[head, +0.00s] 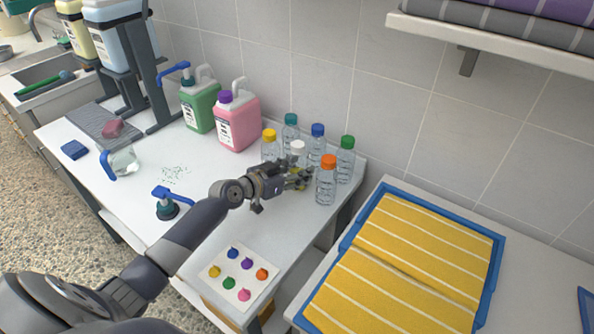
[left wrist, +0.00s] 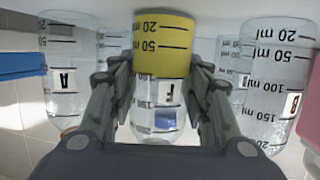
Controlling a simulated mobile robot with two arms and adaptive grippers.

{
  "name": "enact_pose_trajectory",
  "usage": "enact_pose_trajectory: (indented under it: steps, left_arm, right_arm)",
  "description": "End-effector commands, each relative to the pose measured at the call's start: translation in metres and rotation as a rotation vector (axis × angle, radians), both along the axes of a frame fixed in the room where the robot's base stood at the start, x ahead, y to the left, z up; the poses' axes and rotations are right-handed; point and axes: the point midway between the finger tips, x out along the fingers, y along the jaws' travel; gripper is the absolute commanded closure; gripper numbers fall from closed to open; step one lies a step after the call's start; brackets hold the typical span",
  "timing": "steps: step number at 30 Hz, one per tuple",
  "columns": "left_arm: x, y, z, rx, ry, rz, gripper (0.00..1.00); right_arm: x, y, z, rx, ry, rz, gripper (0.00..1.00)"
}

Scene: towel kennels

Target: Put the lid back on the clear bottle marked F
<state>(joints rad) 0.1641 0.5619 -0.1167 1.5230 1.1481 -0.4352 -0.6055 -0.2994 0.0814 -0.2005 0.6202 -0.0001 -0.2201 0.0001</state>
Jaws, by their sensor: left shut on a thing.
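The clear bottle marked F (left wrist: 163,95) stands upside down in the left wrist view, with a yellow band at its base and a small blue-violet patch below its label. My left gripper (head: 300,180) is shut on it, one finger on each side. In the head view a white-topped bottle (head: 298,150) is at the gripper, partly hidden by the fingers; I cannot tell whether the white is a lid or a bare neck. No loose lid is clearly seen. My right gripper is not in view.
Bottles with yellow (head: 269,136), teal (head: 291,119), blue (head: 317,130), green (head: 347,142) and orange (head: 328,162) lids stand close around. A blue pump (head: 168,198) and a colour card (head: 239,276) are nearer.

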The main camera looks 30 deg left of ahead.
Motion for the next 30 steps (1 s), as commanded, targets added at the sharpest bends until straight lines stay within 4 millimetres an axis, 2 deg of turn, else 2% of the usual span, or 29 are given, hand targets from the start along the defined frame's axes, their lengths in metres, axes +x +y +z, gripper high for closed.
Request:
enact_pose_trajectory:
  steps: [10, 11, 13, 26, 30]
  left_arm:
    - [0.000, 0.000, -0.004, 0.001, -0.001, 0.000, 1.00]
    - [0.000, 0.000, -0.002, 0.001, -0.001, 0.000, 0.51]
    - [0.000, 0.000, -0.002, 0.000, 0.000, 0.000, 0.35]
    - [0.000, 0.000, 0.002, 0.000, -0.001, 0.000, 0.35]
    - [-0.013, 0.005, 0.003, 0.002, 0.001, 0.001, 0.35]
  right_arm:
    - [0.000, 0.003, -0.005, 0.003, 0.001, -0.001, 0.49]
    - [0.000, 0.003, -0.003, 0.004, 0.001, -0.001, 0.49]
    - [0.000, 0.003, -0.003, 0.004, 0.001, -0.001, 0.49]
    - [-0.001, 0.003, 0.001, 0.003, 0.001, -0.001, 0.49]
    - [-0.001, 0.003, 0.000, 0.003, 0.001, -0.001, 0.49]
